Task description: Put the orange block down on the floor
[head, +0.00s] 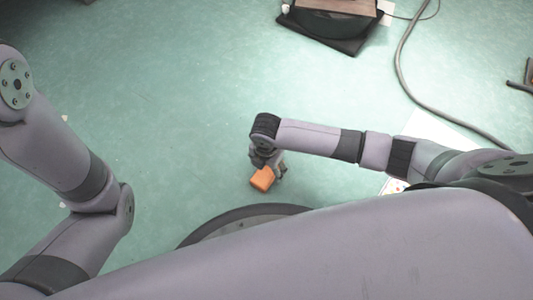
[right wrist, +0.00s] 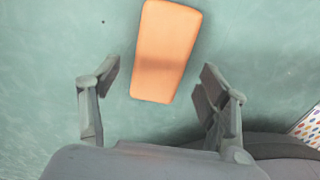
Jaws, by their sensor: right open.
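The orange block (right wrist: 165,52) shows in the right wrist view against the green floor, just beyond and between the fingers. My right gripper (right wrist: 160,85) is open, with a gap between each finger and the block. In the head view the orange block (head: 262,179) is at the fingers of my right gripper (head: 268,172), which points down. The block appears to be on or very near the floor (head: 190,120); I cannot tell whether it touches it. My left arm shows at the left of the head view, but its gripper is out of view.
A dark object with a brown top (head: 335,8) stands on a black mat (head: 318,38) at the back. A grey cable (head: 403,75) runs along the floor at the right. A white sheet (head: 440,132) lies under my right arm. The floor left of the block is mostly clear.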

